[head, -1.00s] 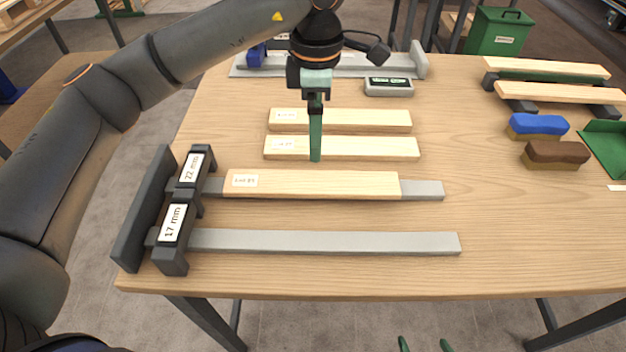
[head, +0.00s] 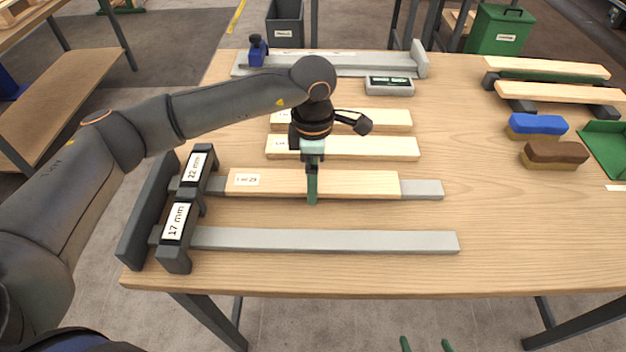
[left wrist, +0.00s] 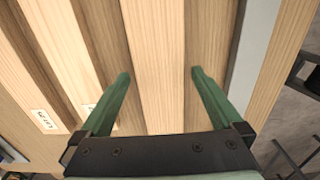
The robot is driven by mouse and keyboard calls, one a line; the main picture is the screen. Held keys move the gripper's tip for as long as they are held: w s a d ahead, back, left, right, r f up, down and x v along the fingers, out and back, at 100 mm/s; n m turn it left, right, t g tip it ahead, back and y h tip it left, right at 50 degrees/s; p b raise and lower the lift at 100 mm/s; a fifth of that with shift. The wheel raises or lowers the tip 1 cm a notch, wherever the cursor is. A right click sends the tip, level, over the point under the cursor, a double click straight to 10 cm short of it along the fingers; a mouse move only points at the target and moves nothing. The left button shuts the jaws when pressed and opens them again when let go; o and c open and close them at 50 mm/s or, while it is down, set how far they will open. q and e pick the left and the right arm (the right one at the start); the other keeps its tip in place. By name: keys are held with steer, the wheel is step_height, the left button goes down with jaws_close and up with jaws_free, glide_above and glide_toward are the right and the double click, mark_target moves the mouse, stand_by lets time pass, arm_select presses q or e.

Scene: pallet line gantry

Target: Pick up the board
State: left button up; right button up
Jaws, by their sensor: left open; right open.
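A light wooden board (head: 360,184) with a white label lies along the grey rail of the slot marked 22 mm. My left gripper (head: 312,198) points down over this board, open. In the left wrist view, its two fingers (left wrist: 160,78) stand on either side of the board (left wrist: 160,40), with gaps and no visible grip. Two more labelled boards lie behind, a nearer one (head: 375,148) and a farther one (head: 385,120), partly hidden by my left arm. My right gripper (head: 426,345) shows only as two separated green fingertips at the bottom edge, clear of the boards.
The 17 mm rail (head: 330,241) lies bare in front, and the dark gauge block (head: 175,235) stands left. A grey box (head: 389,86), blue brush (head: 538,125), brown brush (head: 555,153) and green dustpan (head: 608,145) lie farther off. The table's right front is clear.

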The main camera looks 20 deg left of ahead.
arm_select(q)
steer(key=shift+c, duration=0.2)
steer(key=c, duration=1.4)
